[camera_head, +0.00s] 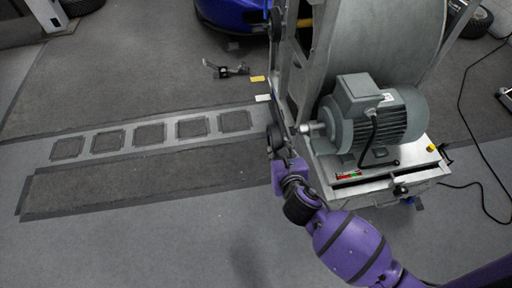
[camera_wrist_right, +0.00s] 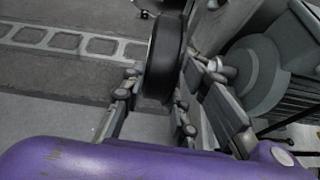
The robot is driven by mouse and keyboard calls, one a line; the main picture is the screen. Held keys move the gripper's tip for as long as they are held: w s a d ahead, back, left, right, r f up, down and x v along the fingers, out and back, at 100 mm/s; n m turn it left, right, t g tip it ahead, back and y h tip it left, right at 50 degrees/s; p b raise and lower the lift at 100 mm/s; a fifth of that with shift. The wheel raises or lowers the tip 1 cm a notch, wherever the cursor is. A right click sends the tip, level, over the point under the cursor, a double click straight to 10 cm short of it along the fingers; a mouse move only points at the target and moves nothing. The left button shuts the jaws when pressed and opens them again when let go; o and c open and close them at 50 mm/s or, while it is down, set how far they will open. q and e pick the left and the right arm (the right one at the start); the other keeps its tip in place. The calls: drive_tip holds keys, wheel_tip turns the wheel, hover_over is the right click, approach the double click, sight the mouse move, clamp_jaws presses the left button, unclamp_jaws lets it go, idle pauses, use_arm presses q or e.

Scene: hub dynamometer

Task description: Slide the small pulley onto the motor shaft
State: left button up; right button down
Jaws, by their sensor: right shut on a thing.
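The grey motor (camera_head: 360,108) sits on the silver machine bed, its short shaft (camera_head: 313,129) pointing left. In the right wrist view the shaft (camera_wrist_right: 226,70) shows to the right of the gripper. My right gripper (camera_head: 281,152) is shut on the small pulley (camera_head: 274,137), a dark wheel left of the shaft end. In the right wrist view the pulley (camera_wrist_right: 163,60) stands nearly edge-on between the fingers, apart from the shaft. Its bore is hidden from this angle. My left gripper is not in view.
The large grey drum (camera_head: 385,40) rises behind the motor. An upright frame of the machine stands close behind the pulley. A small tool-like object (camera_head: 225,70) lies on the floor. A blue car (camera_head: 232,15) is at the back. The floor left of the gripper is clear.

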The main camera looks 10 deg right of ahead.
drive_tip(key=w+a+f+b, duration=0.4)
drive_tip(key=w+f+b, duration=0.3)
drive_tip(key=w+f, duration=0.55)
drive_tip(key=d, duration=0.9)
drive_tip(key=shift+d+b, duration=0.2)
drive_tip(key=shift+b, duration=0.1)
drive_tip(key=shift+w+f, duration=0.1)
idle(0.4)
drive_tip(key=shift+p, duration=0.3)
idle(0.3)
drive_tip(key=shift+d, duration=0.15)
